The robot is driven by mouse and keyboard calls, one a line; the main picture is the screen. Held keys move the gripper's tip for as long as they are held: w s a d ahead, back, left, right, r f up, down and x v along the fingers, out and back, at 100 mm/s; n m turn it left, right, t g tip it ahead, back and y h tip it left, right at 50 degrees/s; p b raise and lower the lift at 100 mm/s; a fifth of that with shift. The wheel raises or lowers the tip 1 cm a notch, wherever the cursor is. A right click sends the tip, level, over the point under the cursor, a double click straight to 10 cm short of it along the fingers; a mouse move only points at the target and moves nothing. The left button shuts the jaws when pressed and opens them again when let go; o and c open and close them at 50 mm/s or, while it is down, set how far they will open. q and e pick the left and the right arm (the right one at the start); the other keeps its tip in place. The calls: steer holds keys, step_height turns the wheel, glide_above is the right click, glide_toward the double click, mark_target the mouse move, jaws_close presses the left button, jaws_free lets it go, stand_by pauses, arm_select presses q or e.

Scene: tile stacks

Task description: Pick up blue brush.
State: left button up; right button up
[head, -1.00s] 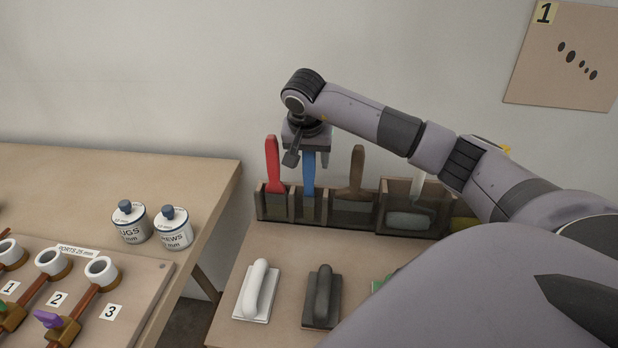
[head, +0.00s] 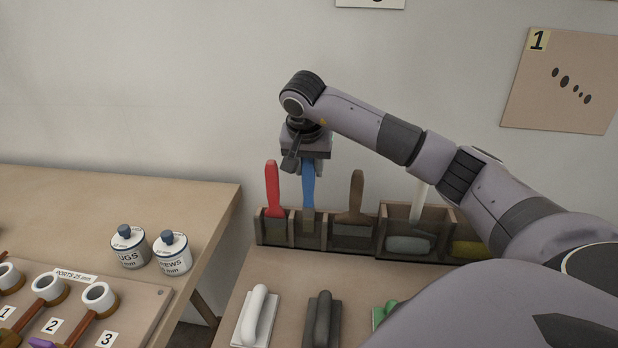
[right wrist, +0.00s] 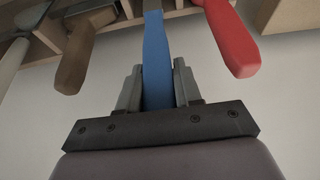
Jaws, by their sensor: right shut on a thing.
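The blue brush (head: 308,187) stands upright in a slot of the wooden rack (head: 348,245), between a red-handled tool (head: 272,185) and a brown brush (head: 356,195). My right gripper (head: 309,168) is above the rack, pointing down, shut on the top of the blue handle. In the right wrist view the blue handle (right wrist: 157,65) lies between the two grey fingers (right wrist: 157,88). The brush's lower end is in the rack slot. My left gripper is not in view.
A white float (head: 257,315), a dark float (head: 322,320) and a green one (head: 384,312) lie in front of the rack. Two labelled tins (head: 172,254) stand on the left table. The red and brown handles stand close beside the blue one. A wall is behind.

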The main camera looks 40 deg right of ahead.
step_height(320, 180, up, 14)
steer(key=shift+f+p, duration=0.1)
steer(key=shift+p, duration=0.65)
stand_by(0.5)
